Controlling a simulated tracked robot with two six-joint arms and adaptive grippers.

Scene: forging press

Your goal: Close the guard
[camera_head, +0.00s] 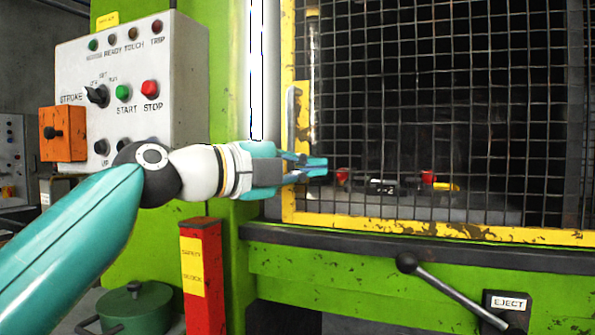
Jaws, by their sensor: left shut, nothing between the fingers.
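The guard (440,231) is a yellow-framed panel of dark wire mesh in front of the green press's opening. Its worn left upright carries a pale vertical handle bar (292,118). The guard's right edge is out of view, and I cannot tell whether the guard stands slightly ajar. My left gripper (321,167) comes in from the left, shut and empty. Its fingertips overlap the guard's left upright and mesh in the picture, just below the handle. I cannot tell whether they touch. My right gripper is not in view.
A control box (130,85) with buttons and a knob stands left of the guard. Below are a red safety block post (204,290) and a green lidded pot (137,308). An eject lever (450,287) juts out below the guard. Red-topped items show dimly behind the mesh.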

